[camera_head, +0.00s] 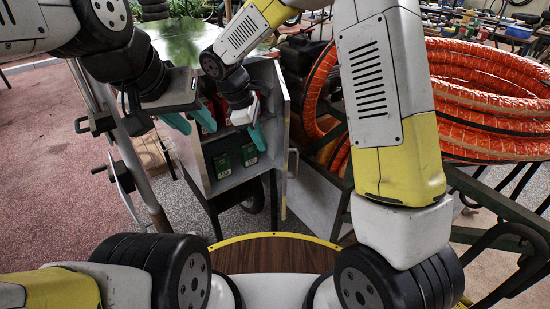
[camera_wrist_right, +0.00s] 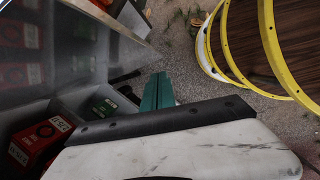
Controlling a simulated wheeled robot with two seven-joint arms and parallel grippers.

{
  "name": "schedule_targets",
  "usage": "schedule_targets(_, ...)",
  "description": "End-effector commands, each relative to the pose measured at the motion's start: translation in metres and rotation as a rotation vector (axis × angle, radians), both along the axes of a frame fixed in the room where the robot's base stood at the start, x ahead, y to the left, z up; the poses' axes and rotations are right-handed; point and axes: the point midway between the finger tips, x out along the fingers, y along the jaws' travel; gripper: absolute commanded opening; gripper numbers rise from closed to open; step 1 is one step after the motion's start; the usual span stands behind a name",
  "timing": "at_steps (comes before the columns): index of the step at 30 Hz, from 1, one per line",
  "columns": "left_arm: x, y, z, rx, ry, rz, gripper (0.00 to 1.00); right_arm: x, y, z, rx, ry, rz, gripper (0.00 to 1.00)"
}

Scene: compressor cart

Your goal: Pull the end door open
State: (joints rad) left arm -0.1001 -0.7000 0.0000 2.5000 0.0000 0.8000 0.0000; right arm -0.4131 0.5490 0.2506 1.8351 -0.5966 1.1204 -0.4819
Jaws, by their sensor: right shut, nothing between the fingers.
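The grey end door (camera_head: 283,150) stands swung open at the right side of the metal cabinet (camera_head: 240,176), seen nearly edge-on in the head view. A handle (camera_head: 293,162) shows on its outer side. The cabinet's opening shows shelves with green and red boxes. My right gripper (camera_head: 257,137) is in front of the opening, on the inner side of the door. Its teal fingers (camera_wrist_right: 158,92) are together and empty in the right wrist view. Whether they touch the door cannot be told. My left gripper (camera_head: 191,121) is open and empty, by the cabinet's left front.
Red boxes (camera_wrist_right: 38,140) and a green box (camera_wrist_right: 105,107) sit inside the cabinet. Orange hose coils (camera_head: 490,95) and a dark green rail (camera_head: 500,215) stand at the right. A metal post (camera_head: 130,160) rises at the left. Open reddish floor (camera_head: 50,190) lies further left.

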Motion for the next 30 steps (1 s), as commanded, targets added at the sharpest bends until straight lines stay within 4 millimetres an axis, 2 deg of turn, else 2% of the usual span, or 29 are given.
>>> schedule_targets(1, 0.000, 0.000, 0.000, 0.000, 0.000, 0.000, 0.36, 0.002, 0.012, -0.016, -0.023, 0.025, 0.051, 0.00)
schedule_targets(3, 0.000, 0.000, 0.000, 0.000, 0.000, 0.000, 0.36, 0.004, 0.022, -0.030, -0.047, 0.047, 0.105, 0.00)
schedule_targets(6, 0.000, 0.000, 0.000, 0.000, 0.000, 0.000, 0.36, 0.005, 0.032, -0.042, -0.066, 0.064, 0.152, 0.00)
schedule_targets(10, 0.000, 0.000, 0.000, 0.000, 0.000, 0.000, 0.36, 0.005, 0.033, -0.051, -0.076, 0.073, 0.170, 0.00)
schedule_targets(14, 0.000, 0.000, 0.000, 0.000, 0.000, 0.000, 0.36, 0.006, 0.027, -0.064, -0.077, 0.074, 0.168, 0.00)
schedule_targets(26, 0.000, 0.000, 0.000, 0.000, 0.000, 0.000, 0.36, 0.008, -0.005, -0.142, -0.076, 0.075, 0.167, 0.00)
schedule_targets(30, 0.000, 0.000, 0.000, 0.000, 0.000, 0.000, 0.36, 0.011, -0.027, -0.139, -0.074, 0.071, 0.164, 0.00)
